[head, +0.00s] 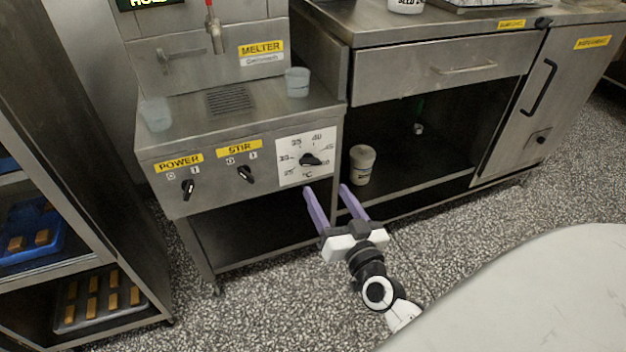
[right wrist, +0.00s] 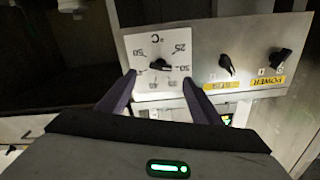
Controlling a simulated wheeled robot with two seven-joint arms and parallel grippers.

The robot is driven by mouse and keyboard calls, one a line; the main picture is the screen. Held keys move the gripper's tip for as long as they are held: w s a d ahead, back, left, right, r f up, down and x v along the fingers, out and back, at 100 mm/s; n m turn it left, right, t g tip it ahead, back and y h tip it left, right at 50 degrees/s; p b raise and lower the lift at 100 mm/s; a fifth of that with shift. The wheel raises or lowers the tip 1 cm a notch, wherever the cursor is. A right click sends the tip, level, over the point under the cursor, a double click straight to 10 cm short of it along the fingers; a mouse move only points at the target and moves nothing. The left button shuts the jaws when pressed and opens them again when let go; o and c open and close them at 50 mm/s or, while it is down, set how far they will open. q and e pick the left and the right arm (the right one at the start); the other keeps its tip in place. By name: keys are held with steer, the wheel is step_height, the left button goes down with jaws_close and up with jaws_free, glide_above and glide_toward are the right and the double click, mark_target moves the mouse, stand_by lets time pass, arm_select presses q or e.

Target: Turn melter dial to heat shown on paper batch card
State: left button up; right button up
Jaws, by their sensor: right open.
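The melter dial (head: 310,160) is a black knob on a white square plate with temperature marks from 25 to 50 °C. It sits at the right end of the melter's front panel. Its pointer seems to lie toward the higher numbers, but I cannot read it exactly. My right gripper (head: 327,190) is open and empty, its purple fingers reaching toward the panel just below the dial. In the right wrist view the dial (right wrist: 159,64) appears upside down between and just beyond the fingertips (right wrist: 158,78), apparently untouched. No paper batch card can be made out. My left gripper is out of view.
The POWER knob (head: 188,189) and STIR knob (head: 245,173) sit left of the dial. Cups (head: 297,82) stand on the melter top. A white tub (head: 362,164) is on the open shelf at right. A rack with trays (head: 110,308) stands at left.

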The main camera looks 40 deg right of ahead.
mark_target(309, 161)
steer(key=b+x, duration=0.1)
steer(key=x, duration=0.8)
steer(key=shift+w, duration=0.3)
steer(key=c, duration=1.1)
